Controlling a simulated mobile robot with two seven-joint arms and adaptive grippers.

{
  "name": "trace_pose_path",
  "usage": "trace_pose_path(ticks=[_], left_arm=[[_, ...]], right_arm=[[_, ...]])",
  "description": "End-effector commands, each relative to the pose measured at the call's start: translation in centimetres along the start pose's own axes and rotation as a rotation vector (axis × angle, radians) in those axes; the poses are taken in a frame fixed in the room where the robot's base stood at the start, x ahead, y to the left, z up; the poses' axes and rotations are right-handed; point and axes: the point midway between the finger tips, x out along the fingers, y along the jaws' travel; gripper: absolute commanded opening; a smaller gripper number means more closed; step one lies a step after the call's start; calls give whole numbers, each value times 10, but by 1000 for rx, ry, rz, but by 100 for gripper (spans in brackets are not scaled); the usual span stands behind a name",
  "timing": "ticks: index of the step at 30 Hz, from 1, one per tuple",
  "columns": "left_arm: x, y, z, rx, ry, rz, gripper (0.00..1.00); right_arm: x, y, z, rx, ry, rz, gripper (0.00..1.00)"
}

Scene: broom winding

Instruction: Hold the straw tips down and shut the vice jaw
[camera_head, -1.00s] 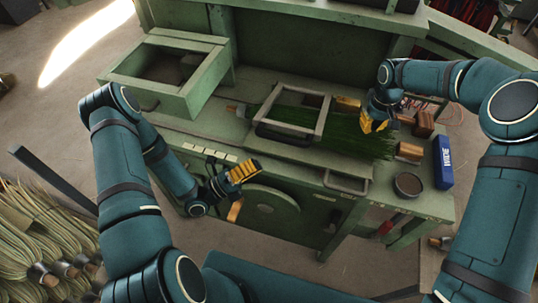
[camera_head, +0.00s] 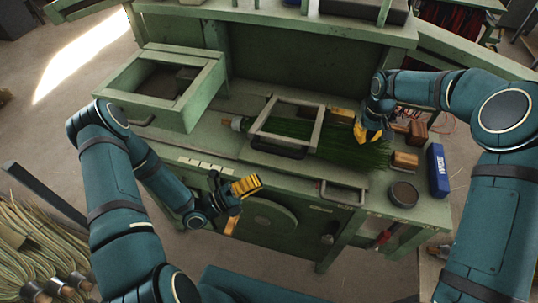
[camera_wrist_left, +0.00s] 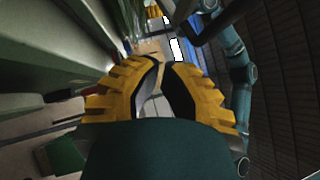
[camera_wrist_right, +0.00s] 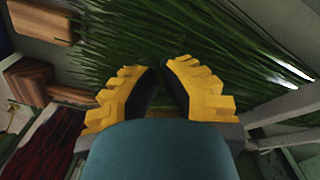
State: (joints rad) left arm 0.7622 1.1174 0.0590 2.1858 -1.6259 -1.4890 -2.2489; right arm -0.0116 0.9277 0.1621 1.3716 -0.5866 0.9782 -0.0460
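The green straw (camera_head: 350,153) of a broom lies on the bench and fans out to the right; it also fills the upper right wrist view (camera_wrist_right: 130,35). A pale rectangular frame with a dark handle, apparently the vice jaw (camera_head: 318,128), stands over the straw's left part; I cannot tell how far it is shut. My right gripper (camera_head: 366,138) points down at the straw, right of the frame; contact is unclear. Its fingertips are nearly together with nothing seen between them. My left gripper (camera_head: 246,186) is empty before the bench's front edge, its fingertips nearly together, apart from the jaw.
A green open-topped box (camera_head: 190,115) stands at the bench's left. Wooden blocks (camera_head: 405,160), a blue box (camera_head: 438,170) and a round dark tin (camera_head: 403,194) lie at the right. Straw bundles (camera_head: 40,240) stand at lower left.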

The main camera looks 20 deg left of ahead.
Motion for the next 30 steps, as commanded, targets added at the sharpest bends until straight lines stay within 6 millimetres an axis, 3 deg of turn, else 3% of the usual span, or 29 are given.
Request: trace_pose_path(ticks=[6, 15, 24, 30], left_arm=[[66, 9, -24, -213, 108, 205, 0], [122, 0, -81, -542, 254, 536, 0], [137, -22, -131, -793, 346, 954, 0], [138, -41, -139, -901, 314, 1259, 0]], right_arm=[[0, 0, 0, 0, 0, 0, 0], [0, 0, 0, 0, 0, 0, 0], [0, 0, 0, 0, 0, 0, 0], [0, 0, 0, 0, 0, 0, 0]])
